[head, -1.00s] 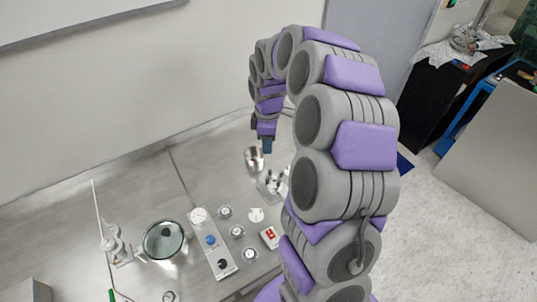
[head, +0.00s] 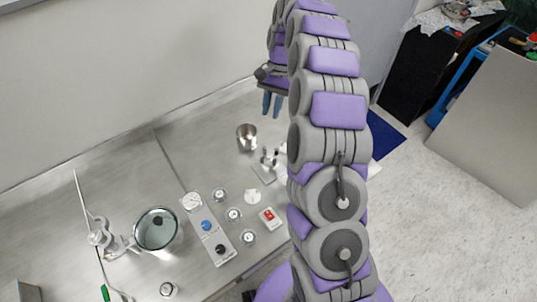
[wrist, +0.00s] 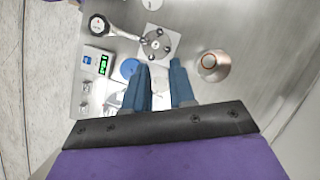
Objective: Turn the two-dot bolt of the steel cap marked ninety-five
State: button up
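My gripper (head: 272,104) is open and empty, raised over the back of the steel table. Its two blue fingers also show apart in the wrist view (wrist: 160,88). In the wrist view, a round steel piece with several dark bolts (wrist: 156,43) sits on a square plate just beyond the fingertips. A fixture with upright posts (head: 268,160) stands on the table in the head view, below the gripper. No dot marks or number ninety-five can be read, so I cannot tell which piece is the cap. My fingers hide part of the surface.
A steel cup (head: 247,137) stands beside the fixture. In front are a knob panel (head: 212,232), several small round fittings, a red switch box (head: 269,218) and a glass-topped round vessel (head: 156,230). The wrist view shows a green-lit display (wrist: 103,65). The wall bounds the table's back.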

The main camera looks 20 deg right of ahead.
aim_at(263, 157)
jog(key=b+x, duration=0.2)
jog(key=x, duration=1.5)
jog(key=shift+b, duration=0.4)
jog(key=shift+d, duration=0.1)
grip_shut()
